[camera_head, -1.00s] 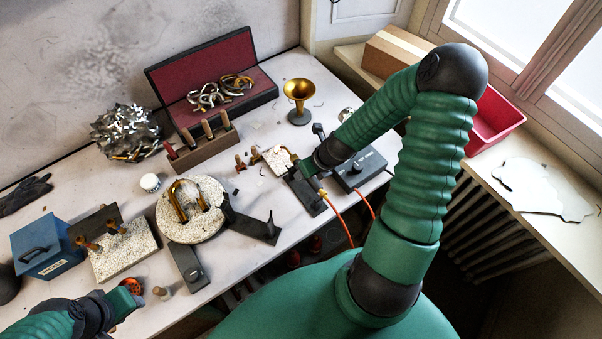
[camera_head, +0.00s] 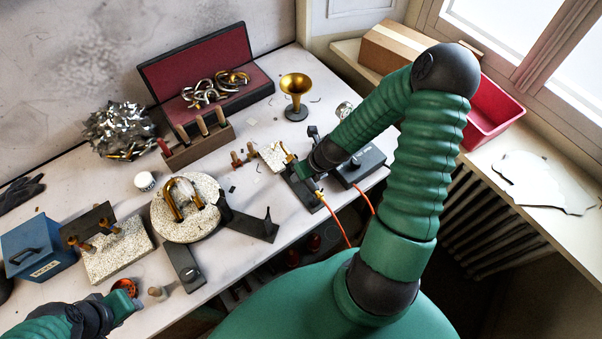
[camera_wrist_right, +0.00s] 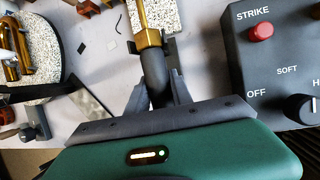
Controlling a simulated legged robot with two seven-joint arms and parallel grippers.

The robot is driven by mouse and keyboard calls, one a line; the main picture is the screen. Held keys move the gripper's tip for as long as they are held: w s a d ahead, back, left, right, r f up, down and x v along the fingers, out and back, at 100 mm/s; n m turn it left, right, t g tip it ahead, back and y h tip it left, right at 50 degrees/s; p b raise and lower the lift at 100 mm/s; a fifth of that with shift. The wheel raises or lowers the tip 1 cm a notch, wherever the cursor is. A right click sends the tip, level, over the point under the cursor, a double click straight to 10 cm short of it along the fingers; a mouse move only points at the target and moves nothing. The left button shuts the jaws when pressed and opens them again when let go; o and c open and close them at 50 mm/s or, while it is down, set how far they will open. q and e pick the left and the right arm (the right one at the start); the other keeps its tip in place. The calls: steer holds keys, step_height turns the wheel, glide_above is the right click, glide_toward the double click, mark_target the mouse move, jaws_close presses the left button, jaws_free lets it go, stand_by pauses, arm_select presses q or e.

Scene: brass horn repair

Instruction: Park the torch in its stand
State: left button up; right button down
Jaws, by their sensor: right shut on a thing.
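The torch, with a dark handle (camera_wrist_right: 154,75) and brass nut and tube (camera_wrist_right: 148,39), is between my right gripper's fingers (camera_wrist_right: 158,88) in the right wrist view. My right gripper (camera_head: 305,172) is shut on it. In the head view the brass tube (camera_head: 288,152) points toward a speckled block (camera_head: 272,155). A dark flat base (camera_head: 309,198), possibly the stand, lies below the gripper; whether the torch touches it is hidden. An orange hose (camera_head: 337,220) hangs near the gripper. My left gripper (camera_head: 128,303) is at lower left beside a small orange dish (camera_head: 124,286); its jaws are unclear.
A control box (camera_head: 360,167) with a red button stands right of the right gripper. A round speckled plate (camera_head: 188,208) with a brass bend has dark supports beside it. A brass bell (camera_head: 296,92), tool rack (camera_head: 198,148) and red-lined case (camera_head: 205,75) stand behind.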

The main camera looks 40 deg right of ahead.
steer(key=shift+a+f, duration=0.2)
steer(key=shift+a, duration=0.15)
steer(key=shift+d, duration=0.1)
steer(key=shift+d, duration=0.1)
steer(key=c, duration=1.2)
jaws_free()
steer(key=shift+f, duration=0.1)
steer(key=o, duration=0.6)
step_height(320, 180, up, 8)
steer(key=p, duration=0.7)
steer(key=shift+p, duration=0.4)
